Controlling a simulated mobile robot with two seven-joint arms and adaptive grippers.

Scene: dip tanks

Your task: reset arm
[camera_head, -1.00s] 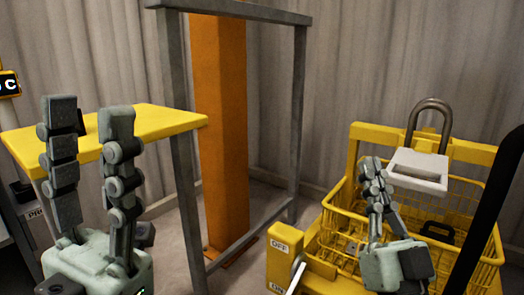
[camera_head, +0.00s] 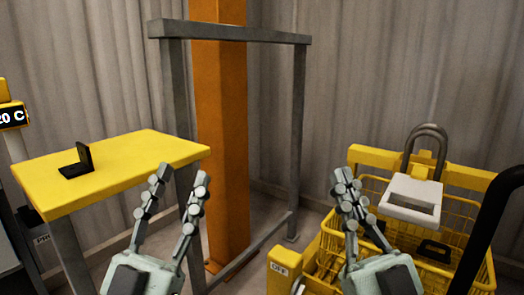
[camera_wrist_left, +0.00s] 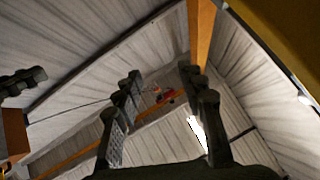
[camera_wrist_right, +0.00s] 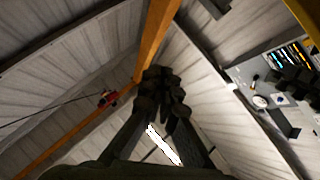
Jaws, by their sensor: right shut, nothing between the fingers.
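My left gripper (camera_head: 179,182) points up in the lower left middle of the head view, in front of the yellow table. Its two fingers are spread apart with nothing between them, and they also show apart in the left wrist view (camera_wrist_left: 160,85). My right gripper (camera_head: 343,178) points up at the left of the yellow wire basket. Its fingers are together and hold nothing; the right wrist view (camera_wrist_right: 160,80) shows the fingertips meeting.
A yellow table (camera_head: 115,173) with a small black bracket (camera_head: 78,163) stands at left. A grey frame (camera_head: 235,32) and an orange column (camera_head: 222,130) stand behind the grippers.

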